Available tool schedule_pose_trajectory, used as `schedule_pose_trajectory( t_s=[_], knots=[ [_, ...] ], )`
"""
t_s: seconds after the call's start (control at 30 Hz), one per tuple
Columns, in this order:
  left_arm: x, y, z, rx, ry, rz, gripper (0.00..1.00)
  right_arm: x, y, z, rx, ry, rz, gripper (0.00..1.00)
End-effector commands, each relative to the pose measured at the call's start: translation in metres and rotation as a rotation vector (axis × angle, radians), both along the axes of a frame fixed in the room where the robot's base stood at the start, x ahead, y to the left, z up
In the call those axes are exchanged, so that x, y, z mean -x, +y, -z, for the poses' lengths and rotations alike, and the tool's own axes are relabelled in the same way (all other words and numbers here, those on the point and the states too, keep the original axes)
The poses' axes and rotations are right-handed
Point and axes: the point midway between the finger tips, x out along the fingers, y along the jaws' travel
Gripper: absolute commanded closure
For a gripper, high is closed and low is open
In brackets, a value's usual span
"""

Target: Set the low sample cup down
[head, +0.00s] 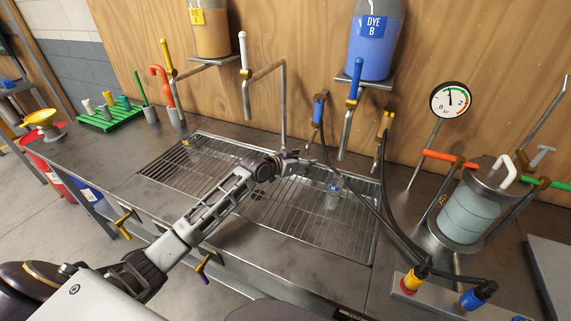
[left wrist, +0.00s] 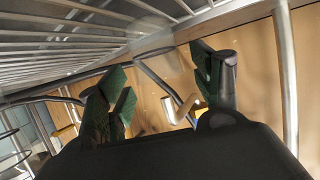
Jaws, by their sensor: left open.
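A small clear cup with a bluish label (head: 333,190) stands upright on the right part of the metal grate (head: 290,215). My left gripper (head: 303,161) is above the grate, to the upper left of this cup in the head view, and looks apart from it. In the left wrist view its green-padded fingers (left wrist: 163,88) are spread, with nothing clearly gripped. A faint translucent shape (left wrist: 165,62) shows beyond them, probably a cup. I cannot tell which one is the low cup. My right gripper is out of view.
Dye A (head: 210,30) and dye B (head: 375,40) containers hang above the grate, with taps and pipes (head: 285,100) reaching down. Black hoses (head: 360,215) cross the grate's right side. A banded cylinder (head: 467,215) and a gauge (head: 451,100) stand right. The front right grate is bare.

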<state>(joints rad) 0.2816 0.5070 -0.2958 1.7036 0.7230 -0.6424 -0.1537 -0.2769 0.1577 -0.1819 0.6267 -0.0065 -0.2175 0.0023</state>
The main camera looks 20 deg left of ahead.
Motion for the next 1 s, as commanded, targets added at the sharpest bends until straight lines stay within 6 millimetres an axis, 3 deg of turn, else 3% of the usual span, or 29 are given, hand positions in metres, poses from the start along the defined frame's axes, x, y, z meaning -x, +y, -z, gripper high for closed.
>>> schedule_pose_trajectory(
  t_s=[0.5,1.0],
  knots=[
    [0.046,0.022,-0.02,-0.002,0.001,0.0,0.34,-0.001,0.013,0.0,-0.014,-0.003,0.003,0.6],
    [0.079,0.036,-0.036,0.0,0.001,0.0,0.34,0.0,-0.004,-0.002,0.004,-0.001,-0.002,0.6]
  ],
)
